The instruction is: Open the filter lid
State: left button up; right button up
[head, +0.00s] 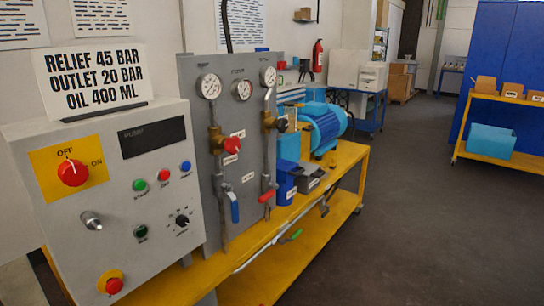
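I cannot pick out a filter lid with certainty. On the yellow bench (345,165), right of the grey gauge panel (190,130), stand a dark blue container (285,183) and a low dark grey box (309,179) with small labels. Behind them are a lighter blue block (287,147) and a blue ribbed motor (322,127). The panel carries round gauges (209,86), a red knob (232,145), a blue lever (234,208) and a red lever (267,196). Neither of my grippers is in view.
A grey control box (120,230) with a red rotary switch (72,173) and a sign (92,80) stands close at left. A hose with a green lever (291,236) runs along the bench front. The floor (430,220) at right is clear.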

aim_at(287, 171)
jog(key=i+l+u, duration=0.1)
jog(key=i+l, duration=0.15)
jog(key=i+l+u, duration=0.1)
jog(key=i+l, duration=0.15)
jog(key=i+l+u, duration=0.1)
jog(key=l, duration=0.3)
jog(key=i+l+u, duration=0.1)
jog(key=i+l, duration=0.25)
jog(key=i+l+u, duration=0.1)
jog(key=l, duration=0.25)
jog(key=i+l+u, duration=0.1)
jog(key=i+l, duration=0.15)
jog(key=l, duration=0.15)
jog(key=i+l+u, duration=0.1)
jog(key=l, duration=0.3)
jog(key=i+l+u, duration=0.15)
jog(key=l, duration=0.25)
jog(key=i, duration=0.1)
